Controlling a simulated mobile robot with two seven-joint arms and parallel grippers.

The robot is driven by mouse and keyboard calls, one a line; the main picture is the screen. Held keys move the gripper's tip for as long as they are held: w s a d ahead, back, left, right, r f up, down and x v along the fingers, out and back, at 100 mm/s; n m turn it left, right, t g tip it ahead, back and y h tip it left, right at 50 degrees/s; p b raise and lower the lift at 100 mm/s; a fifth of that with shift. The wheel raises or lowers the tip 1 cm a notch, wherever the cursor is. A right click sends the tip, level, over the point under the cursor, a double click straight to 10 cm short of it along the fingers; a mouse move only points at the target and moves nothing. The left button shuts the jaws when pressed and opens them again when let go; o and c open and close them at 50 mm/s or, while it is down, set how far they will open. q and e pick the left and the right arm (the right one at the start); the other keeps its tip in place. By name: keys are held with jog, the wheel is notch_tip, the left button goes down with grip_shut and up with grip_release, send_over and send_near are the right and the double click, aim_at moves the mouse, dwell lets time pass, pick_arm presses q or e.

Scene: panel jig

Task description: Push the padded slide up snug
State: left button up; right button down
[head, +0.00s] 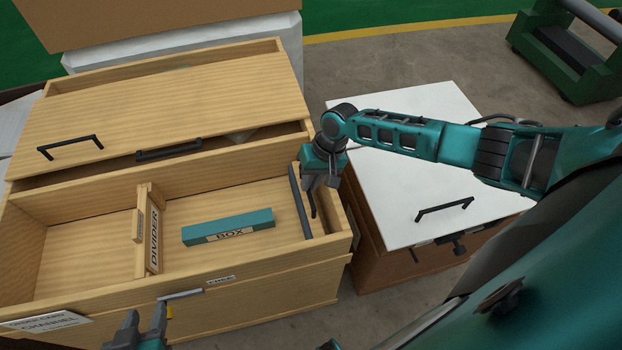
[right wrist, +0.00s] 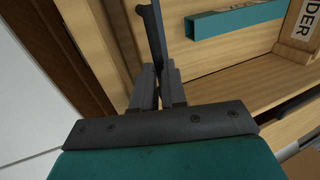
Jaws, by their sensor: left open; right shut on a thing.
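A dark slim bar (head: 299,200), which I take for the padded slide, stands inside the right end of the wooden compartment, beside its right wall. My right gripper (head: 311,200) reaches down over that end and is shut on the bar, which sticks out between the fingers in the right wrist view (right wrist: 152,35). The padding cannot be made out. A teal bar labelled BOX (head: 228,228) lies on the compartment floor, left of and apart from the dark bar. My left gripper (head: 146,318) is open and empty in front of the unit, near a small grey bar (head: 180,295) on its front edge.
A wooden divider (head: 152,230) stands left of the teal bar. A cabinet with a white top (head: 420,130) stands close on the right under my right arm. A sign (head: 47,321) sits front left.

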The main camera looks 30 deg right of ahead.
jog(key=w+a, duration=0.3)
jog(key=a, duration=0.9)
jog(key=shift+w+a+p, duration=0.15)
jog(key=shift+a+p, duration=0.2)
jog(key=c, duration=1.4)
grip_release()
jog(key=shift+c, duration=0.2)
jog(key=p+v, duration=0.2)
jog(key=v, duration=1.1)
jog(key=shift+p, duration=0.35)
